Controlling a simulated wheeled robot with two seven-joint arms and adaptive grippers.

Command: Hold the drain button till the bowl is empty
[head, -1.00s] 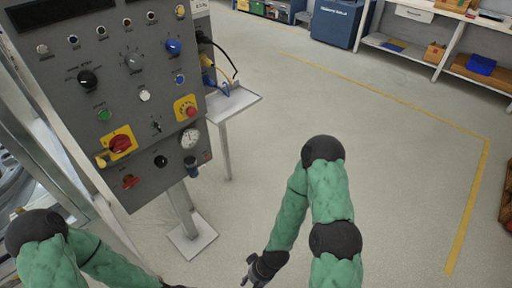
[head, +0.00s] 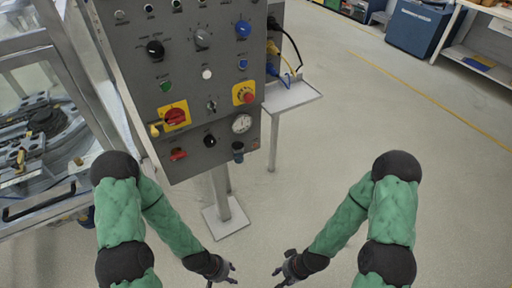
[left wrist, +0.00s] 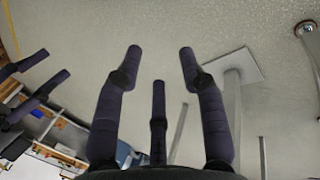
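A grey control panel (head: 190,95) on a post stands ahead of me, left of centre in the head view. The labels are too small to read, so I cannot tell which is the drain button. I cannot make out a bowl. My left gripper (head: 226,273) is low, below the panel; its fingers are spread and empty in the left wrist view (left wrist: 160,60). My right gripper (head: 280,276) is beside it, apart, its fingers spread.
A metal-framed glazed machine (head: 40,130) with dark parts inside stands at the left. A small shelf with cables (head: 292,96) juts out right of the panel. The post's base plate (head: 226,222) is on the floor. Open floor lies to the right; a blue cabinet (head: 420,28) stands far back.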

